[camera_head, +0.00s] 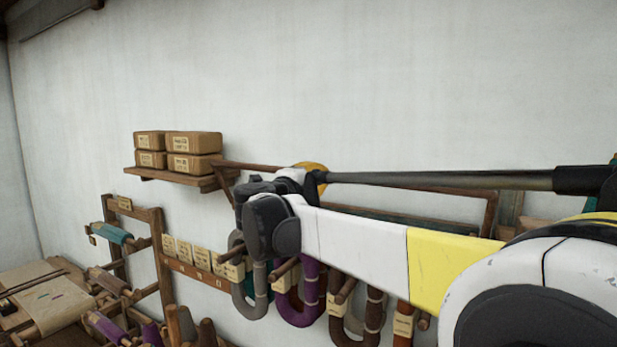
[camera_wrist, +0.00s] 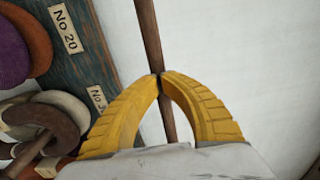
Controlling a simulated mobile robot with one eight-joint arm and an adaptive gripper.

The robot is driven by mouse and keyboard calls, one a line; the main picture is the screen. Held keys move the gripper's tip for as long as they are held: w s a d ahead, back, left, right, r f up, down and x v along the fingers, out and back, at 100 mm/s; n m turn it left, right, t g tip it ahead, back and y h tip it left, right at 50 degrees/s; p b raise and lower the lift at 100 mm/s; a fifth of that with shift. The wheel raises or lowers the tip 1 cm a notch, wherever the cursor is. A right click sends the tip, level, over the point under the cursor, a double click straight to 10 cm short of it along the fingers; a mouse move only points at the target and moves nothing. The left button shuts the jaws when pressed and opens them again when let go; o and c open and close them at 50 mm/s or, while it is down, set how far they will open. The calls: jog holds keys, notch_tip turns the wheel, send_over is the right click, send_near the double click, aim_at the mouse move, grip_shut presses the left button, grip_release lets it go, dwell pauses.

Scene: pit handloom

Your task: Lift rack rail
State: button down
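The rack rail (camera_wrist: 148,35) is a thin brown wooden bar. In the wrist view it runs from the top edge down past my fingertips and shows again between my fingers. My gripper (camera_wrist: 159,76) has two curved yellow fingers whose tips come together over the rail. The tips cover the rail there, and I cannot tell whether they pinch it or only lie in front of it. In the head view a brown rail (camera_head: 252,167) runs from the shelf side to my gripper (camera_head: 313,175). My arm hides part of it and most of the fingers.
Yarn skeins (camera_head: 298,295) hang on pegs below my arm. They also show at left in the wrist view (camera_wrist: 42,115), beside a dark labelled board (camera_wrist: 85,55). A shelf (camera_head: 165,176) with boxes (camera_head: 193,143) is on the wall at left. A wooden spool stand (camera_head: 160,245) is lower left.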

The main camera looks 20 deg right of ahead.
jog(key=shift+r+p+x, duration=0.25)
jog(key=shift+r+x, duration=0.2)
jog(key=shift+x, duration=1.3)
jog(key=shift+r+p+x, duration=0.25)
jog(key=shift+r+x, duration=0.15)
jog(key=shift+x, duration=1.35)
jog(key=shift+r+p+x, duration=0.25)
jog(key=shift+r+x, duration=0.2)
jog(key=shift+x, duration=1.35)
jog(key=shift+r, duration=0.15)
